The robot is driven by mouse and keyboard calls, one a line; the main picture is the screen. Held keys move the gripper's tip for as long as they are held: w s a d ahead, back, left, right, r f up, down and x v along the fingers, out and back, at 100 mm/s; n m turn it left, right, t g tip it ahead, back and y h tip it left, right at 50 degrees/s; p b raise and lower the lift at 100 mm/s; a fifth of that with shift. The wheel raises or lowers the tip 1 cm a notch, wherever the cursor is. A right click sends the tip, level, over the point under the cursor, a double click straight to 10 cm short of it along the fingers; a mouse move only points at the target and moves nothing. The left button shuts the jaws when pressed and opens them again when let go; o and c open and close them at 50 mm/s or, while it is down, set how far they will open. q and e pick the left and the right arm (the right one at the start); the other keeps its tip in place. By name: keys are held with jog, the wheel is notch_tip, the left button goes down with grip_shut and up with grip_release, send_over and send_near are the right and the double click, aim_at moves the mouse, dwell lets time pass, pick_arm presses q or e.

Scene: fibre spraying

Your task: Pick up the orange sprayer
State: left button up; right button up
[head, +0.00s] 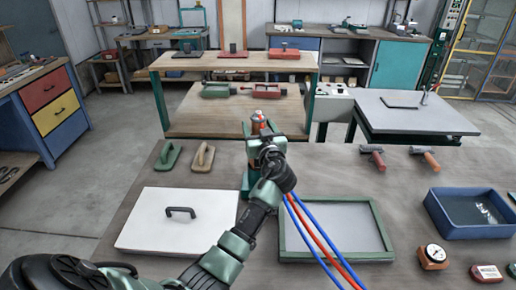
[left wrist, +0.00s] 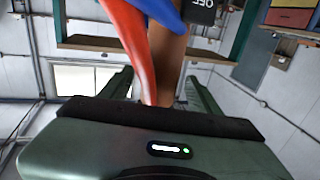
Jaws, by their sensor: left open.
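The orange sprayer (head: 257,117) stands at the far edge of the near bench, just beyond my left gripper. Only its upper part shows in the head view; the gripper hides the rest. My left gripper (head: 258,130) is open, reaching out over the bench with its green fingers at the sprayer. In the left wrist view the two green fingers (left wrist: 160,90) stand apart. A brownish shape lies between them, partly behind red and blue hoses; I cannot tell whether it is the sprayer or whether the fingers touch it. My right gripper is not in view.
A wooden table (head: 180,64) stands beyond. The bench is bare between rollers and tray.

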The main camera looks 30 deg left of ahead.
pick_arm(q)
jog(key=shift+w, duration=0.1)
grip_shut()
jog(key=shift+r, duration=0.15)
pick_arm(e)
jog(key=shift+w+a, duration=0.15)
